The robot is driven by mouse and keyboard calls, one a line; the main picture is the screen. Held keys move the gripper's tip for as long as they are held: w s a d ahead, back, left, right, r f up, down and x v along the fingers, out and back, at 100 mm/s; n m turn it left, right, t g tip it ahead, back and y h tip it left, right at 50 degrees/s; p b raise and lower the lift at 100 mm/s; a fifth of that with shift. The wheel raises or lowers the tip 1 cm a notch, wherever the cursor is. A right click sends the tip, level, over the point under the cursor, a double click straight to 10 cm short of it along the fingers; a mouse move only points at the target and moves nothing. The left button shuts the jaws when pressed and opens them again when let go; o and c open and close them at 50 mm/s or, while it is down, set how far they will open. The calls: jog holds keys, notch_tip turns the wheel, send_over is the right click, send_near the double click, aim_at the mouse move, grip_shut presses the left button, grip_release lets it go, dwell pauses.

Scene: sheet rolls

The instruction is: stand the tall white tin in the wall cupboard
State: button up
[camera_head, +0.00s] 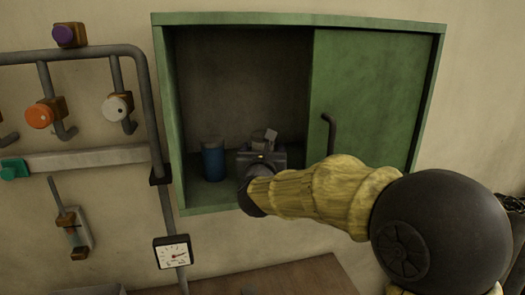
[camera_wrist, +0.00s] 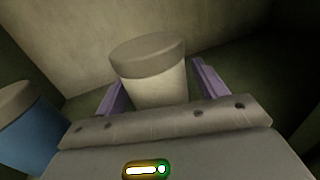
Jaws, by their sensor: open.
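The white tin (camera_wrist: 158,88), with a grey-beige lid, stands between my gripper's two purple fingers in the wrist view. My gripper (camera_wrist: 157,76) is open, with a finger on each side of the tin; I cannot tell whether either touches it. In the head view my gripper (camera_head: 262,152) reaches into the open left part of the green wall cupboard (camera_head: 169,110). It hides most of the tin there, and the tin's base is hidden in both views.
A blue tin (camera_head: 213,160) stands on the cupboard floor, left of my gripper; it also shows in the wrist view (camera_wrist: 30,135). A green door (camera_head: 365,100) with a dark handle (camera_head: 329,130) covers the right part. Pipes and a gauge (camera_head: 174,253) are on the wall left.

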jog(key=shift+r, duration=0.15)
jog(key=s+b, duration=0.5)
jog(key=s, duration=0.7)
jog(key=shift+a+b, duration=0.1)
jog(key=shift+b, duration=0.2)
jog(key=shift+c, duration=0.2)
dwell(0.8)
